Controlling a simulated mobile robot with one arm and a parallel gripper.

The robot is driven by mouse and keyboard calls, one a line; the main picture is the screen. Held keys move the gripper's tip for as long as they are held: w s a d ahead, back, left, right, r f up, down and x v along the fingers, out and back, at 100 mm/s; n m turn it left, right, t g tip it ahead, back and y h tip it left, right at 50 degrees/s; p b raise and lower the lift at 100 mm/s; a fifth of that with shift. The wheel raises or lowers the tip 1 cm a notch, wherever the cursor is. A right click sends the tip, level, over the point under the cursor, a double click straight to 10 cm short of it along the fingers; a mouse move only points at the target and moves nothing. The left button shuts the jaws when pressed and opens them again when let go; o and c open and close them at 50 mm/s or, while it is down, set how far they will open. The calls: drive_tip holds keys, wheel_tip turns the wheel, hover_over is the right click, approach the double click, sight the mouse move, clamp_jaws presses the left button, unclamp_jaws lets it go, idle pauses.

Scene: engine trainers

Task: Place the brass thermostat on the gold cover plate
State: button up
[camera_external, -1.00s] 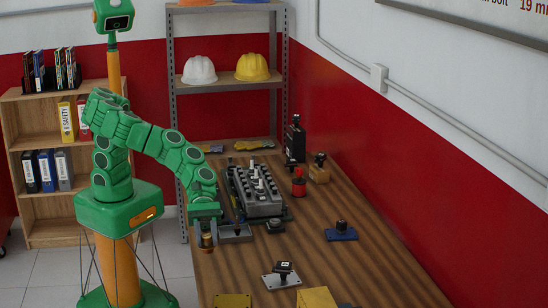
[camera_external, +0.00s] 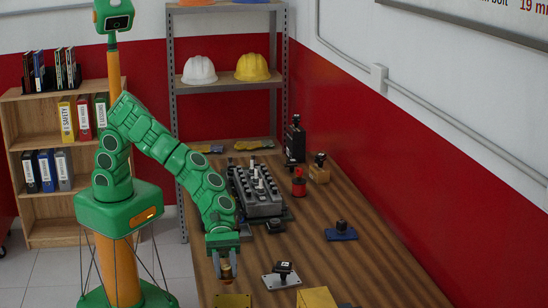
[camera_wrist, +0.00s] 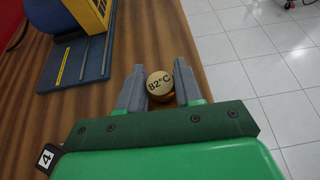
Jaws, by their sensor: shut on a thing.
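The brass thermostat (camera_wrist: 160,85) is a small round piece marked 82°C. It sits between the grey fingers of my gripper (camera_wrist: 158,92) in the wrist view, and the gripper is shut on it. In the external view my gripper (camera_external: 226,274) points down near the table's front left, with the thermostat (camera_external: 226,268) partly hidden between the fingers. A flat gold plate (camera_external: 233,300) lies on the table just below and in front of the gripper in the picture, cut by the frame's lower edge. The thermostat appears held above the table, apart from the plate.
A light plate with a black part (camera_external: 282,276) lies right of the gripper. A yellow block (camera_external: 316,298) stands at the front. A grey engine block (camera_external: 257,190) stands behind, and a blue plate with a black knob (camera_external: 341,231) lies to the right.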

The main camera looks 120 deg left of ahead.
sight(230, 278)
drive_tip(key=shift+w+d+f, duration=0.2)
drive_tip(key=shift+w+f, duration=0.3)
drive_tip(key=shift+f, duration=0.15)
drive_tip(key=shift+w+d+f, duration=0.15)
drive_tip(key=shift+w+f, duration=0.35)
drive_tip(key=shift+f, duration=1.6)
drive_tip(key=shift+f, duration=0.1)
drive_tip(key=o, duration=1.1)
drive_tip(key=shift+c, duration=0.2)
drive_tip(key=shift+s+a+r, duration=0.1)
drive_tip(key=shift+a+r, duration=0.05)
drive_tip(key=shift+r, duration=0.05)
drive_tip(key=shift+v, duration=1.1)
drive_tip(key=v, duration=0.9)
